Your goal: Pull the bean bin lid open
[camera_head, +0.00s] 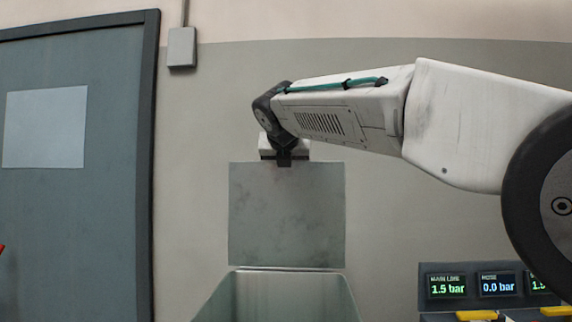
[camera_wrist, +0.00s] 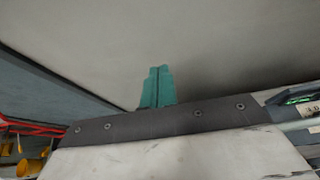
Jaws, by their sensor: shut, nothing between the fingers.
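The bean bin (camera_head: 290,290) shows at the bottom of the head view, a pale grey-green box with its top open. A flat grey-green panel, which looks like the bin lid (camera_head: 287,220), stands upright behind the bin's opening. My gripper (camera_head: 285,153) is at the panel's top edge in the head view. Its fingers are hidden there, and I cannot tell whether it touches the panel. In the wrist view the teal fingers (camera_wrist: 157,85) are together with nothing between them. I cannot make out the lid in the wrist view.
A grey-blue door (camera_head: 75,220) is at the left, and a small wall box (camera_head: 182,48) is above. A gauge panel (camera_head: 447,287) with lit readouts and yellow handles stands at the lower right. Red and yellow parts (camera_wrist: 32,165) show at the wrist view's left.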

